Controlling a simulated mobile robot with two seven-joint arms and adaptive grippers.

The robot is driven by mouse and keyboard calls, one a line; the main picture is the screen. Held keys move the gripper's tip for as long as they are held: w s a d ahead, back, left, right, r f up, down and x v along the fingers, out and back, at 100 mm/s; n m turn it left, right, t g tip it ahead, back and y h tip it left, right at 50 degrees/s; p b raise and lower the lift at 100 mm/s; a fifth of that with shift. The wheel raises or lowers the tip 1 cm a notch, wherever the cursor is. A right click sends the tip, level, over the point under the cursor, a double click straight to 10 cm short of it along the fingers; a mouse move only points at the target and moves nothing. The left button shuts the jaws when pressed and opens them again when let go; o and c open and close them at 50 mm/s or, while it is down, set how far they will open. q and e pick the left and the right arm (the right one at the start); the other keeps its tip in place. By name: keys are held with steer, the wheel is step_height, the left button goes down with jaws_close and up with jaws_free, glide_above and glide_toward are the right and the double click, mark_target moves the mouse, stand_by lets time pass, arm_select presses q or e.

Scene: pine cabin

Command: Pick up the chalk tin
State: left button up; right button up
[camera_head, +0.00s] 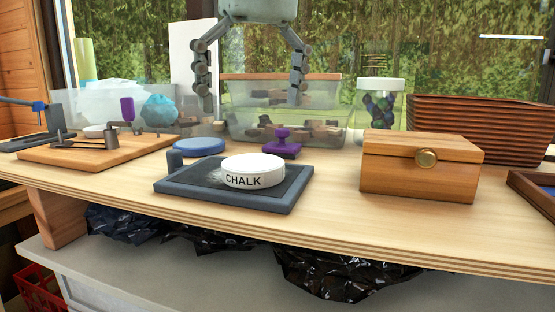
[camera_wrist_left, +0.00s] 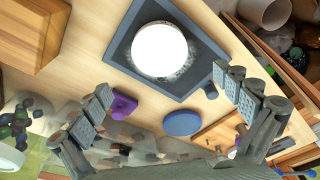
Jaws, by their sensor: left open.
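The chalk tin (camera_head: 253,171) is a round, low white tin with "CHALK" on its side. It sits on a dark slate tray with a grey-blue rim (camera_head: 232,203) on the wooden table. My left gripper (camera_head: 250,100) hangs above and behind the tin in the head view, with its fingers spread wide and nothing between them. In the left wrist view the tin (camera_wrist_left: 159,49) shows from above on the tray, beyond the open fingertips (camera_wrist_left: 170,95) and apart from them. My right gripper is in neither view.
A wooden box with a brass clasp (camera_head: 420,166) stands right of the tray. A blue disc (camera_head: 199,147) and a purple-handled piece (camera_head: 281,145) lie behind it. Clear bins (camera_head: 245,126) and a jar (camera_head: 379,110) stand further back. The table's front strip is clear.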

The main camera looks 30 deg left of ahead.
mark_target(253, 162)
arm_select(q)
steer(key=shift+f, duration=0.4)
step_height(253, 162, down, 6)
steer(key=shift+a+r, duration=0.15)
steer(key=shift+r, duration=0.05)
steer(key=shift+f, duration=0.5)
steer(key=shift+c, duration=0.6)
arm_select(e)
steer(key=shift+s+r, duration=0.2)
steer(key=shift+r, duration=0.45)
arm_select(q)
steer(key=shift+w, duration=0.1)
steer(key=c, duration=1.4)
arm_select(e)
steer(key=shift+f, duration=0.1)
